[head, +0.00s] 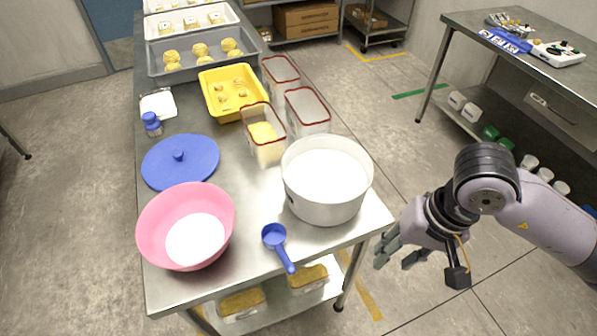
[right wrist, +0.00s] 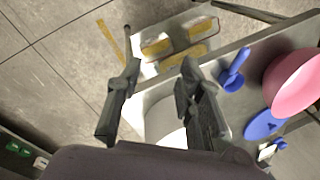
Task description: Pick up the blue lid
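The blue lid (head: 180,162) is a round disc with a small knob on top, lying flat on the steel table behind the pink bowl. In the right wrist view the lid (right wrist: 262,125) shows partly, beside the pink bowl. My right gripper (head: 398,258) is to the right of the table's front right corner, well away from the lid. In the right wrist view its two fingers (right wrist: 158,84) are spread apart with nothing between them. My left gripper is in neither view.
The pink bowl (head: 160,225), blue scoop (head: 276,240) and white pot (head: 326,185) stand near the front edge. A blue-capped bottle (head: 152,125) is just behind the lid.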

